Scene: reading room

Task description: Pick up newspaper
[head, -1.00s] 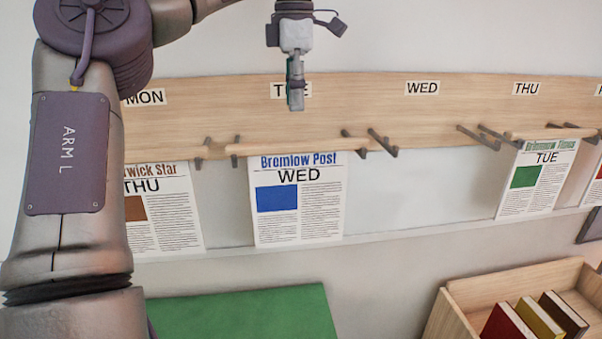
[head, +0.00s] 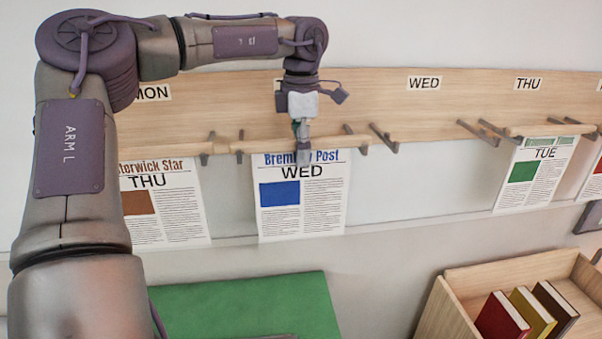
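The Bremlow Post newspaper (head: 300,206), marked WED with a blue picture, hangs from a wooden rod (head: 340,142) on pegs under a sign mostly hidden by my arm. My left gripper (head: 302,155) points down in front of that rod and covers part of the title. Its fingers show edge-on, so opening and contact are unclear. Another newspaper marked THU (head: 165,205), with a brown picture, hangs to the left, partly behind my arm. A newspaper marked TUE (head: 537,175), with a green picture, hangs under the THU sign. My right gripper is not in view.
The pegs (head: 384,138) under the WED sign (head: 424,83) hold no newspaper. A narrow ledge (head: 400,228) runs below the papers. A green surface (head: 245,308) lies below, and a wooden crate (head: 452,318) with several books stands at the lower right.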

